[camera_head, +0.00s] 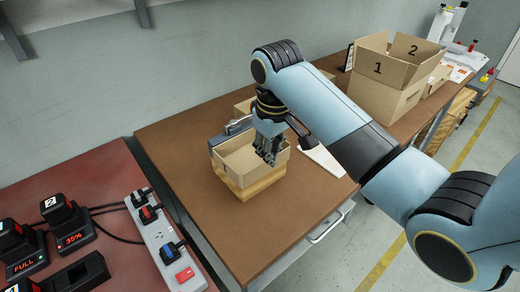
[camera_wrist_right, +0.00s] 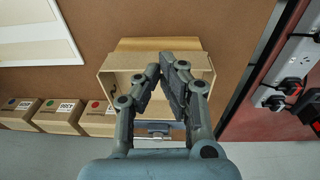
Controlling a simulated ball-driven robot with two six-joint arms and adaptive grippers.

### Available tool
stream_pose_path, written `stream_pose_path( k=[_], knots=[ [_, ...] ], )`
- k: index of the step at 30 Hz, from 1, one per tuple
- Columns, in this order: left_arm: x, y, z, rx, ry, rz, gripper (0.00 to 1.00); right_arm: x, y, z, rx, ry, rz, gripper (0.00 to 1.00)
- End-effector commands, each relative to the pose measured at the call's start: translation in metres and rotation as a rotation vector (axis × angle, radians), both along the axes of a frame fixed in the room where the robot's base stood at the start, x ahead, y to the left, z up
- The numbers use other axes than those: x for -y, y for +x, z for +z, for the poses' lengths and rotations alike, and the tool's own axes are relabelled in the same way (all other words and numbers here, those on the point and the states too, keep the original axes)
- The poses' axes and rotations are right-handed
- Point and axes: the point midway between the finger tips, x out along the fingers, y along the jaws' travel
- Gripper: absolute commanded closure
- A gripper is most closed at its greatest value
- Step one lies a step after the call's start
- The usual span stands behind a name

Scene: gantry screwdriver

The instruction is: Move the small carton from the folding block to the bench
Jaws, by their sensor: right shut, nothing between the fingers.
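The small carton (camera_head: 232,160) is an open-topped cardboard box. It sits on the wooden folding block (camera_head: 262,186) on the brown bench (camera_head: 185,180). In the right wrist view the carton (camera_wrist_right: 110,75) lies under the fingers, with its open side facing the camera. My right gripper (camera_head: 268,158) is at the carton in the head view, and the gripper also shows in the right wrist view (camera_wrist_right: 165,68). Its fingers are together with nothing between them, over the carton's opening. How deep the fingertips are is unclear. My left gripper is not in view.
A grey metal bar (camera_head: 229,130) stands at the carton's back. A red table with a power strip (camera_head: 165,240) is at left. The bench front is clear.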

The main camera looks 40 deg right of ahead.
Motion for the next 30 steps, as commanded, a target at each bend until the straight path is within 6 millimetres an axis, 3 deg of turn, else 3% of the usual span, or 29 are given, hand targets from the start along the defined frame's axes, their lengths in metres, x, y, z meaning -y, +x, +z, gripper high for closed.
stream_pose_path(
  k=[1,3,6,12,17,28,30],
  knots=[
    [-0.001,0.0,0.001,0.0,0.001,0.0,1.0,0.002,0.024,0.011,-0.014,0.008,-0.002,1.0],
    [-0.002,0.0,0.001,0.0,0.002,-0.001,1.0,0.003,0.049,0.023,-0.044,0.019,0.0,1.0],
    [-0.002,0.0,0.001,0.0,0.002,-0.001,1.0,0.004,0.074,0.041,-0.075,0.036,0.002,1.0],
    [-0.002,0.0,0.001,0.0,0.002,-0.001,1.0,0.004,0.09,0.051,-0.101,0.049,0.005,1.0],
    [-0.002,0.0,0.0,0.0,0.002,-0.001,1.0,0.004,0.09,0.032,-0.102,0.049,0.005,1.0],
    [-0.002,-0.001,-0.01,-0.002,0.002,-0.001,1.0,0.004,0.089,-0.047,-0.101,0.048,0.005,1.0],
    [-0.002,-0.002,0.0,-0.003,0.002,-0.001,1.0,0.006,0.078,-0.045,-0.1,0.047,0.005,1.0]
  ],
)
